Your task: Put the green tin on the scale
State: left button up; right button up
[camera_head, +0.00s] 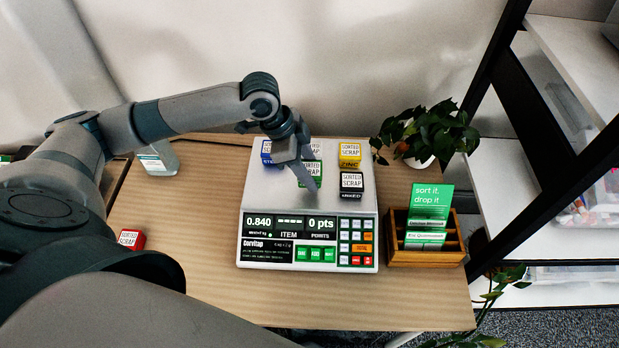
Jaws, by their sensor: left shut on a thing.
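The green tin (313,181) is on or just above the plate of the scale (330,205); I cannot tell if it touches the plate. My left gripper (308,182) reaches down over the scale from the left and is shut on the green tin, partly hiding it. The scale's display reads 0.840 and 0 pts. A blue tin (266,153), a yellow tin (350,154) and a black tin (351,185) stand on the plate around the green one. My right gripper is not in view.
A red tin (131,239) stands on the table (205,270) at the left. A wooden card holder (425,255) with a green sign stands right of the scale, and a potted plant (430,135) behind it. The table front is clear.

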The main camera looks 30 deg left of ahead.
pick_arm(q)
notch_tip(320, 180, down, 3)
jog(key=shift+r+p, duration=0.1)
jog(key=shift+p, duration=0.45)
jog(key=shift+f, duration=0.5)
jog(key=shift+f, duration=0.1)
jog(key=o, duration=1.2)
jog(key=shift+c, duration=0.2)
jog(key=shift+s+a+r, duration=0.1)
jog(key=shift+a+r, duration=0.15)
jog(key=shift+r, duration=0.4)
jog(key=b+v, duration=0.2)
jog(key=v, duration=0.9)
jog(key=shift+d, duration=0.15)
